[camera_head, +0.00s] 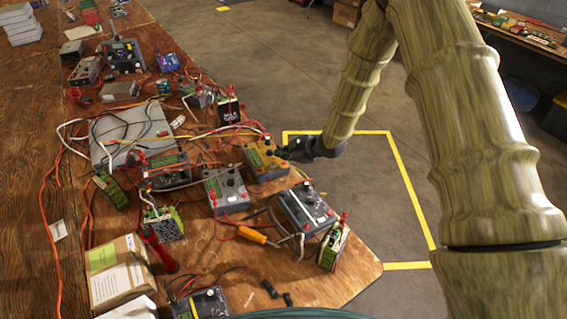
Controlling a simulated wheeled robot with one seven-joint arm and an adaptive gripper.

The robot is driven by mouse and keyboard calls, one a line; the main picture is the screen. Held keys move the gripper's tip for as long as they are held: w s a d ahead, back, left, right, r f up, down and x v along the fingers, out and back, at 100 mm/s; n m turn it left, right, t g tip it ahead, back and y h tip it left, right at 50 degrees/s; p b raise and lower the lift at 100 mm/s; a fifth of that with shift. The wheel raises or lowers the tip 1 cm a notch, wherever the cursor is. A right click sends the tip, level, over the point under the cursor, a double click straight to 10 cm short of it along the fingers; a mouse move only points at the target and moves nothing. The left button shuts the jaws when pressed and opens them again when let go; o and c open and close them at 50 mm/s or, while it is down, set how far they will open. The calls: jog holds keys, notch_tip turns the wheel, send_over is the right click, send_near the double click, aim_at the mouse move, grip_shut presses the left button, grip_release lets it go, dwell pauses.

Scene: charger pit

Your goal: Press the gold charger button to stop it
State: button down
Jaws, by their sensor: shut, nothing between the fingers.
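The gold charger (264,160) lies on the wooden workbench near its right edge, among several other chargers. It has dark knobs and a greenish label on its top face. My gripper (284,154) is dark and shut, with nothing held. It reaches in from the right, and its tip is at the right side of the gold charger's top. I cannot tell whether the tip touches the charger or a button. The tip covers part of the charger's right side, and the button itself is too small to make out.
Grey chargers (226,190) and (305,208) stand close in front of the gold one. Red and black wires run across the workbench (350,268). A cardboard box (120,272) sits at the front left. The floor (370,190) right of the bench is clear.

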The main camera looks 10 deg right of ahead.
jog(key=shift+a+f, duration=0.1)
jog(key=shift+f, duration=0.3)
jog(key=shift+f+b, duration=0.4)
dwell(0.7)
jog(key=shift+r, duration=0.2)
jog(key=shift+r+p, duration=0.55)
jog(key=shift+r, duration=0.1)
jog(key=shift+w+d+r+p, duration=0.1)
jog(key=shift+d+r+p, duration=0.1)
jog(key=shift+r+p, duration=0.5)
jog(key=shift+d+r+p, duration=0.15)
jog(key=shift+r+p, duration=0.2)
jog(key=shift+r, duration=0.6)
jog(key=shift+w+d+r+p, duration=0.1)
jog(key=shift+d+r+p, duration=0.1)
jog(key=shift+r+p, duration=0.5)
jog(key=shift+r, duration=0.15)
